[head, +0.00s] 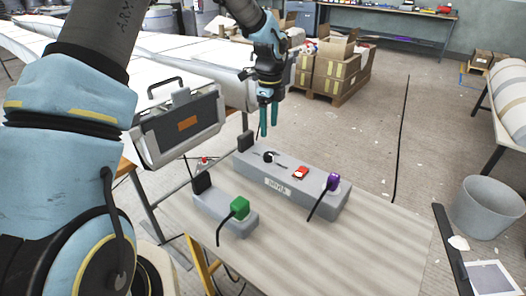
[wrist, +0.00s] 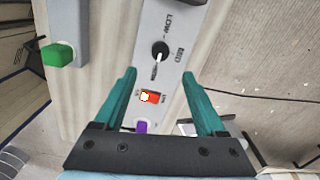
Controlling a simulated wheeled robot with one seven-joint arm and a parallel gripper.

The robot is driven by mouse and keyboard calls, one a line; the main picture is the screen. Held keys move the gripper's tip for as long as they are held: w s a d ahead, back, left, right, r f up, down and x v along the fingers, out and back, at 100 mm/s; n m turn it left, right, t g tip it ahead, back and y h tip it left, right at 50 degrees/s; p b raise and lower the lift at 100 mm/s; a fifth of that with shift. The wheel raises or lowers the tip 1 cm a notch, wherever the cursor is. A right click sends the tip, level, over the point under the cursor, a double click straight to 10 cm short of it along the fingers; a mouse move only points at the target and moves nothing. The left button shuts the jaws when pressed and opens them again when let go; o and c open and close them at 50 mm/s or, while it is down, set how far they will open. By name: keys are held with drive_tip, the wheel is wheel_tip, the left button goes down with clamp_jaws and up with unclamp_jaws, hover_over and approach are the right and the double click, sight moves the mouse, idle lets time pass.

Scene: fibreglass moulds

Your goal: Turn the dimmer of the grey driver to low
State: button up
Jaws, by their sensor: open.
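The grey driver (head: 315,195) is a long box on the table. Its round black dimmer (head: 268,157) also shows in the wrist view (wrist: 160,48). The dimmer's white pointer line points down in the wrist view, away from the LOW mark (wrist: 175,22) and towards small lettering too blurred to read. Another mark stands to its right. A red rocker switch (head: 300,173) and a purple plug (head: 333,181) sit further along the driver. My gripper (head: 268,121) is open and empty, with teal fingers, above the driver and apart from the dimmer.
A smaller grey box (head: 212,205) with a green plug (head: 240,208) lies beside the driver on the striped table (head: 375,235). A dark case (head: 180,124) stands behind on the left. Cables run from both plugs. The table's right part is clear.

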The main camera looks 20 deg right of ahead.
sight(269, 154)
wheel_tip(269, 154, down, 10)
drive_tip(key=shift+f+p, duration=0.25)
drive_tip(key=shift+p, duration=1)
clamp_jaws()
